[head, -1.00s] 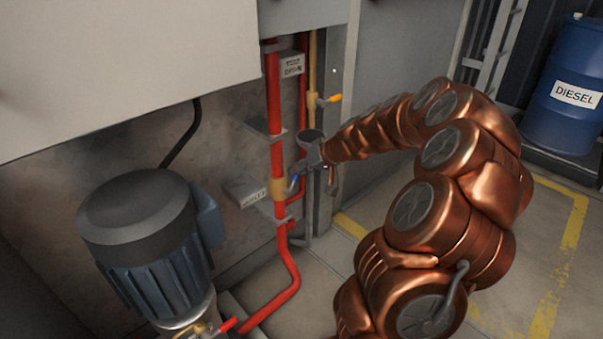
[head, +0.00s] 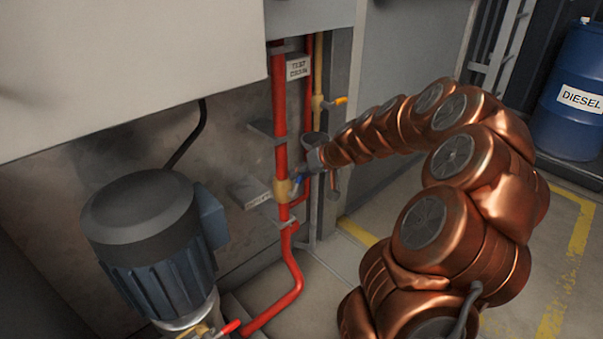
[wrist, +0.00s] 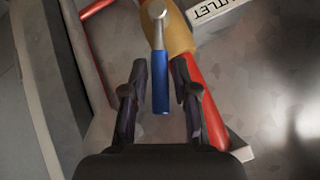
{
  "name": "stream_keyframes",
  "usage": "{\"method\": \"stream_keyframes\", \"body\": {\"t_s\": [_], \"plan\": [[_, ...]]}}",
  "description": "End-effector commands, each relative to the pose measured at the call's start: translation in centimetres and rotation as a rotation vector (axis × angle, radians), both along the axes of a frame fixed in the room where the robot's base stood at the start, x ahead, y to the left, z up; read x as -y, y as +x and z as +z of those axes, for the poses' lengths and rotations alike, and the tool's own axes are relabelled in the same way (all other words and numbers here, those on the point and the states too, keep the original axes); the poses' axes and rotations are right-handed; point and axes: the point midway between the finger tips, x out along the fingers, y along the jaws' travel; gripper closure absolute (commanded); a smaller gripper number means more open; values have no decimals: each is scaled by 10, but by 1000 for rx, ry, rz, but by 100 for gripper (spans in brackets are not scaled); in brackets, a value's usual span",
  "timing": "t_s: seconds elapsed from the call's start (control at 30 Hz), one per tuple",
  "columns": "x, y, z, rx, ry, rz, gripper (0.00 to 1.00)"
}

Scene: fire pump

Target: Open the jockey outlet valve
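The jockey outlet valve has a brass body (head: 284,189) on the red vertical pipe; the brass also shows in the wrist view (wrist: 178,35). Its blue lever handle (wrist: 160,85) on a silver stem lies between my two gripper fingers (wrist: 161,85) in the wrist view. The fingers stand apart, with a visible gap on each side of the handle. In the head view my gripper (head: 305,170) is beside the valve, and the handle (head: 297,182) shows only as a small blue spot. A tag ending in "TLET" (wrist: 212,10) is near the valve.
A red pipe (head: 280,110) runs vertically, with a "TEST DRAIN" sign (head: 298,67) and a yellow-handled valve (head: 340,100) above. A blue motor (head: 150,240) stands at lower left. A blue diesel drum (head: 570,90) is at far right.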

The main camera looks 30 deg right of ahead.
Motion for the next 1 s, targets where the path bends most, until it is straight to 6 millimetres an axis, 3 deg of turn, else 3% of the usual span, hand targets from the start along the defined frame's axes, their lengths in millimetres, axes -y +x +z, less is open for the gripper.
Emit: {"method": "stream_keyframes", "body": {"t_s": [0.1, 0.47, 1.0], "plan": [[0, 0, 0, 1, 0, 0, 58], [1, -2, 3, 2, 1, -1, 58], [22, -62, 67, 3, -2, -3, 58]]}}
